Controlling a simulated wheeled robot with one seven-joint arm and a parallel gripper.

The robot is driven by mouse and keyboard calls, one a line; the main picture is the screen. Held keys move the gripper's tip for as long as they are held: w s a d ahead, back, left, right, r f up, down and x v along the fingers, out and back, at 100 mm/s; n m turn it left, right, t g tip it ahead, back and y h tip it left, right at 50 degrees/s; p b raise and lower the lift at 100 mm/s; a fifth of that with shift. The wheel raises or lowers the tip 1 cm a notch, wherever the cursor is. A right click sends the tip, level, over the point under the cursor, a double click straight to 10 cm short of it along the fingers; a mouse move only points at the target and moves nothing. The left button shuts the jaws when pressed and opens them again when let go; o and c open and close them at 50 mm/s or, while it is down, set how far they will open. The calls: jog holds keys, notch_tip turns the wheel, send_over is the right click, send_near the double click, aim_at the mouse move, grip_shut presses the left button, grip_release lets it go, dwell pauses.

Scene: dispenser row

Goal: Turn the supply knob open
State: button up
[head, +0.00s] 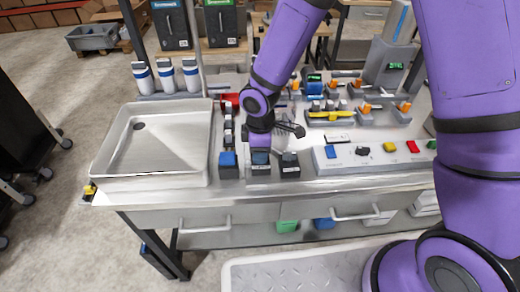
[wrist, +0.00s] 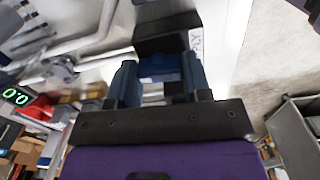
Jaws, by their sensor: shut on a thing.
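My gripper (head: 260,156) points down over the middle of a row of three small dark blocks at the front edge of the steel counter. In the wrist view its two blue-grey fingers (wrist: 160,78) stand on both sides of a small part, the supply knob (wrist: 159,66), and are shut on it. The dark block (head: 259,171) under the fingers bears the knob; the wrist view also shows a black block just beyond the fingertips, with a white label beside it. The fingers hide most of the knob, and its angle cannot be told.
A blue-topped block (head: 228,160) stands close on the left and a dark-topped block (head: 290,162) close on the right. A steel sink tray (head: 157,142) lies further left. A button panel (head: 372,153) is to the right. Fittings with orange handles crowd the counter behind.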

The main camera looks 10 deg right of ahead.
jog(key=shift+n, duration=0.5)
jog(key=o, duration=0.9)
jog(key=shift+r, duration=0.1)
notch_tip(320, 180, up, 11)
jog(key=shift+f, duration=0.2)
